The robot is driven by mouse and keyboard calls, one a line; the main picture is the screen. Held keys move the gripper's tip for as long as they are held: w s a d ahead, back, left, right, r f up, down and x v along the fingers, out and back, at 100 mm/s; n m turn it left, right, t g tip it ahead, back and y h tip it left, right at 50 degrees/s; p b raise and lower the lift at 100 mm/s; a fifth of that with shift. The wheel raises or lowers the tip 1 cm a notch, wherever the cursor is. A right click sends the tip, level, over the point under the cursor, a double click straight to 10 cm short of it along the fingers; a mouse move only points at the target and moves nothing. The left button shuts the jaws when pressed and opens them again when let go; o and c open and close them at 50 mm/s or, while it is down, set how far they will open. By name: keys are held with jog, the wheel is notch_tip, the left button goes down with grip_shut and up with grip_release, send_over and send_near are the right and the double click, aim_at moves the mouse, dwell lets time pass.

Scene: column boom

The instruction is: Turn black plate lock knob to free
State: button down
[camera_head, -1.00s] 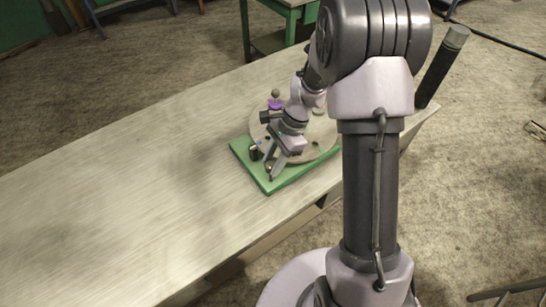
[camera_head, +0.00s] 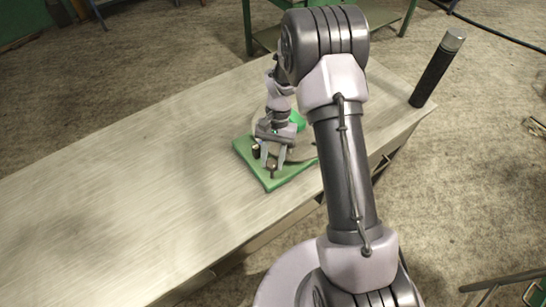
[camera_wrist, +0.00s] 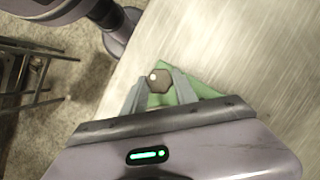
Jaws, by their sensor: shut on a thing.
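The lock knob is a small dark, many-sided knob with a pale dot on its left side. In the wrist view the knob (camera_wrist: 159,82) sits between my two fingers, over the green base. In the head view the knob (camera_head: 272,168) is small at the front corner of the green base (camera_head: 270,183). My gripper (camera_head: 273,162) points down there, with a finger on each side, and is shut on the knob. A pale round plate (camera_head: 303,149) lies on the base, mostly hidden behind my arm. I cannot read any lock marking.
A short dark post (camera_head: 256,152) stands on the base just left of my gripper. A tall black cylinder (camera_head: 438,68) stands at the table's right end. The pale table (camera_head: 130,170) is clear to the left.

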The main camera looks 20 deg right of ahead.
jog(key=shift+n, duration=0.5)
jog(key=c, duration=1)
grip_release()
jog(key=p+v, duration=0.4)
jog(key=v, duration=1.3)
jog(key=shift+a+r, duration=0.25)
jog(key=shift+a, duration=0.05)
jog(key=shift+w, duration=0.1)
